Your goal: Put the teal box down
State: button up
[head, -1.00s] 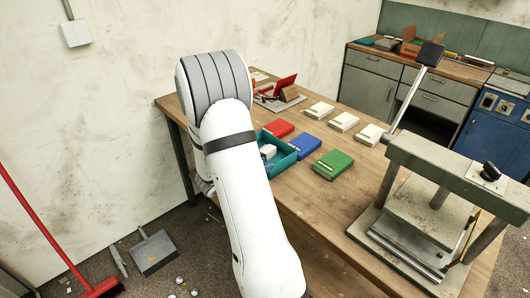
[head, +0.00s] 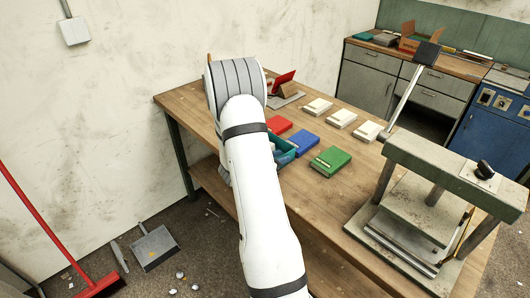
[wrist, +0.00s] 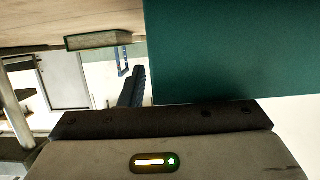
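The teal box (wrist: 235,50) fills the upper right of the wrist view as a flat dark teal face right against my gripper (wrist: 165,122). My gripper appears shut on it; the fingertips are hidden behind the box. In the head view my arm covers the gripper and most of what it holds, near the table's left front edge.
The wooden table (head: 320,215) carries a red box (head: 279,124), blue box (head: 303,143), green box (head: 331,161) and cream boxes (head: 341,119). A press (head: 430,190) stands at right. A red phone-like stand (head: 284,83) is behind. Bare wood shows front of the green box.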

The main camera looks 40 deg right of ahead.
grip_shut()
dwell(0.5)
